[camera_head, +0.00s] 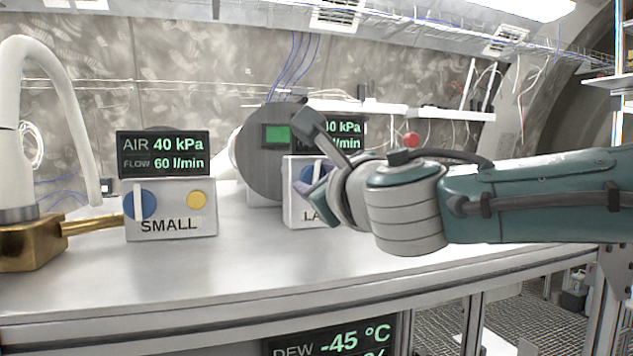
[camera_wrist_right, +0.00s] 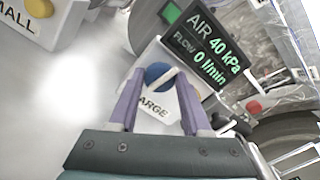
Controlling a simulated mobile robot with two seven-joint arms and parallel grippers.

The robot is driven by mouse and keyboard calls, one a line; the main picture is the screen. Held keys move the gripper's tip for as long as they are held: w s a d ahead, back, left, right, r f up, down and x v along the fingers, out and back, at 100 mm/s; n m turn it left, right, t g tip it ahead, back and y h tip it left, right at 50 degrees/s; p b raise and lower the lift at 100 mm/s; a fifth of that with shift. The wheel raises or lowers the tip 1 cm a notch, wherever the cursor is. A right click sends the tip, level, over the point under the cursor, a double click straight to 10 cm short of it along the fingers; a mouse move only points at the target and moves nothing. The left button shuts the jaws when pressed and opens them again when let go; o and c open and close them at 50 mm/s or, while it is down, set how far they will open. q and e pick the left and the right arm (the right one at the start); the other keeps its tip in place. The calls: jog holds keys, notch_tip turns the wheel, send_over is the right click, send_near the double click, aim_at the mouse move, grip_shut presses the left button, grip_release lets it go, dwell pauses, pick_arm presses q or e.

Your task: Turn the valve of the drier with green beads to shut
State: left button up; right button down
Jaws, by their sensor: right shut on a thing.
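The LARGE box (camera_head: 291,203) has a blue round valve (camera_head: 306,174) with a white bar handle. Behind it stands a grey drum (camera_head: 262,165) with a green window (camera_head: 277,134), also in the right wrist view (camera_wrist_right: 170,14). My right gripper (camera_head: 317,184) reaches in from the right and hides much of the box. In the right wrist view its purple fingers (camera_wrist_right: 160,78) are shut on the blue valve (camera_wrist_right: 159,77), one on each side. The white handle lies diagonally there. The display (camera_wrist_right: 207,48) reads AIR 40 kPa, FLOW 0 l/min. My left gripper is not in view.
The SMALL box (camera_head: 170,211) stands left, with a blue valve (camera_head: 140,205), upright white handle and yellow button (camera_head: 196,200). Its display (camera_head: 163,154) reads 40 kPa, 60 l/min. A white curved pipe on a brass block (camera_head: 32,244) stands far left. The bench front (camera_head: 235,266) is clear.

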jog(key=m+b, duration=0.1)
jog(key=m, duration=0.3)
jog(key=shift+m, duration=0.3)
jog(key=m+b, duration=0.1)
jog(key=m, duration=0.3)
jog(key=shift+d, duration=0.1)
jog(key=m+b, duration=0.1)
jog(key=m, duration=0.3)
jog(key=m+b, duration=0.1)
jog(key=m, duration=0.3)
jog(key=shift+d+m+b, duration=0.1)
jog(key=shift+m+b, duration=0.2)
jog(key=m+b, duration=0.1)
jog(key=m, duration=0.3)
jog(key=shift+f+m, duration=0.1)
jog(key=shift+m, duration=0.2)
jog(key=m+b, duration=0.1)
jog(key=m, duration=0.2)
jog(key=shift+d+f+m+b, duration=0.1)
jog(key=shift+m+b, duration=0.2)
jog(key=shift+b, duration=0.05)
jog(key=m+b, duration=0.1)
jog(key=m, duration=0.3)
jog(key=shift+m+b, duration=0.9)
jog(key=shift+m, duration=1.4)
jog(key=shift+w, duration=0.1)
